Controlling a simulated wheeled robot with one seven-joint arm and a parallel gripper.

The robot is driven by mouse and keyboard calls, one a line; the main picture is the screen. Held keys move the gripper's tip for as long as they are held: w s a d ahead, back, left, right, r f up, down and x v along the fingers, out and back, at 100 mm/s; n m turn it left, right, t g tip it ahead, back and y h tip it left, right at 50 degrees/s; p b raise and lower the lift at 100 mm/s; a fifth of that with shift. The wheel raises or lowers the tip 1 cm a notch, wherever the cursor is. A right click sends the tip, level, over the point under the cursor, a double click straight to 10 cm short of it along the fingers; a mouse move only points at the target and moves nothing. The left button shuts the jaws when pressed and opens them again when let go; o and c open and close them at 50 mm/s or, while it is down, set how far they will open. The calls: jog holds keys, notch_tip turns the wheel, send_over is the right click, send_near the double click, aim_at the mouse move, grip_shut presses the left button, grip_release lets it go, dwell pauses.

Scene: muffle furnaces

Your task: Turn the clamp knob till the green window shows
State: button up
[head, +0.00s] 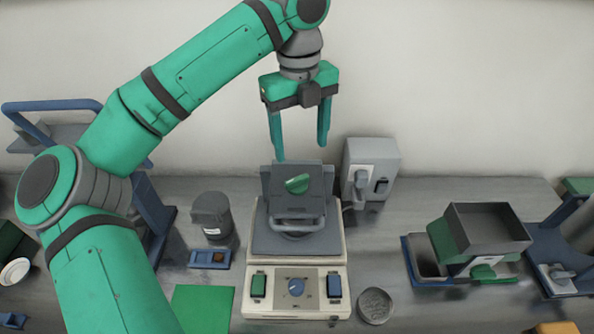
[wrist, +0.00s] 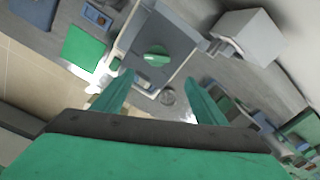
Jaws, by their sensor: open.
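A green knob (head: 297,184) sits on the dark grey block of the grey-and-cream machine (head: 340,250) in the middle of the bench. It also shows in the wrist view (wrist: 156,58), beyond the fingertips. I cannot tell for sure that it is the clamp knob. A blue round knob (head: 296,287) is on the machine's front panel. My gripper (head: 302,148) hangs above and behind the green knob, fingers pointing down, open and empty. In the wrist view my gripper (wrist: 160,78) has its fingers apart, touching nothing. I cannot make out a green window.
A grey box with a switch (head: 372,160) stands close behind right of the machine. A dark jar (head: 211,215) and a green mat (head: 203,308) are at left. A round dish (head: 376,305) and a tray-topped device (head: 487,232) are at right.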

aim_at(297, 180)
jog(key=f, duration=0.7)
jog(key=a+f, duration=0.1)
jog(key=f, duration=0.2)
jog(key=shift+w+f, duration=0.15)
jog(key=shift+f, duration=0.05)
jog(key=shift+c, duration=0.6)
